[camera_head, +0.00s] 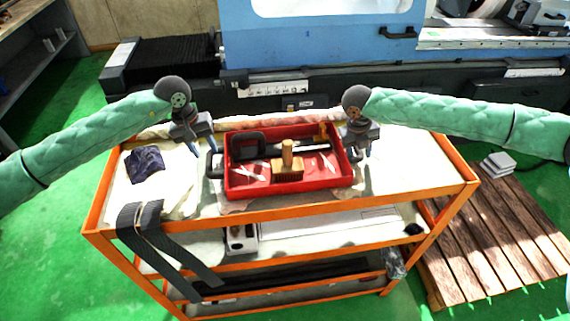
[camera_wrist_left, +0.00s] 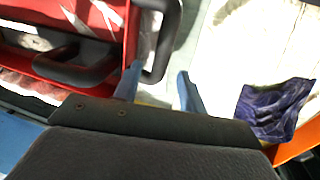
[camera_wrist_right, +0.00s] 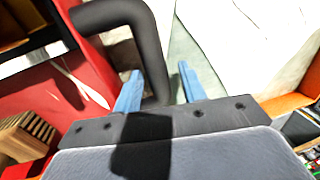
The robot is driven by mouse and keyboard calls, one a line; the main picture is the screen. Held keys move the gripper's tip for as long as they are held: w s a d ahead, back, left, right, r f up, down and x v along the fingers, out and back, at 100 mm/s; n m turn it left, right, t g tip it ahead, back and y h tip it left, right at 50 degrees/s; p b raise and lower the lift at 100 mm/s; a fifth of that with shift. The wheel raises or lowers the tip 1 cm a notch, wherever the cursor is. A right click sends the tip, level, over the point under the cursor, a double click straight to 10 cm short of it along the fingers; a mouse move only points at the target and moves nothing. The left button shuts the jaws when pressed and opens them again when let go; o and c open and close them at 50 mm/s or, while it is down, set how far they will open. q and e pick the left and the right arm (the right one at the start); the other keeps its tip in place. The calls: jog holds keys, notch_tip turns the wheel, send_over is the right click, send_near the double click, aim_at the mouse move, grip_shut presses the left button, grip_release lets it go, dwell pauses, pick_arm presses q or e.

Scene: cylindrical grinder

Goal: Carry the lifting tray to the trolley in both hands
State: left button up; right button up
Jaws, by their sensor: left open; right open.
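The red lifting tray (camera_head: 270,187) sits on the top shelf of the orange-framed trolley (camera_head: 300,209). It holds a wooden block with a peg (camera_head: 287,165) and a dark clamp-like tool (camera_head: 246,146). My left gripper (camera_head: 203,150) is open at the tray's left end; in the left wrist view a black tray handle (camera_wrist_left: 167,40) reaches between its fingers (camera_wrist_left: 158,86). My right gripper (camera_head: 358,150) is open at the right end; in the right wrist view the other black handle (camera_wrist_right: 150,45) reaches between its fingers (camera_wrist_right: 158,88). Finger contact with the handles is unclear.
A dark blue cloth (camera_head: 146,164) lies on the shelf left of the tray. Black strips (camera_head: 165,245) hang over the front left edge. The blue grinder (camera_head: 310,50) stands behind. A wooden pallet (camera_head: 490,240) lies at the right. The shelf's right end is clear.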

jog(key=shift+r, duration=0.15)
pick_arm(q)
notch_tip(320, 180, up, 7)
jog(key=a, duration=0.1)
jog(key=shift+a, duration=0.2)
pick_arm(e)
notch_tip(320, 180, up, 12)
jog(key=a, duration=0.2)
jog(key=shift+a+f, duration=0.15)
jog(key=shift+f, duration=0.1)
pick_arm(q)
jog(key=shift+s, duration=0.1)
pick_arm(e)
jog(key=shift+s, duration=0.1)
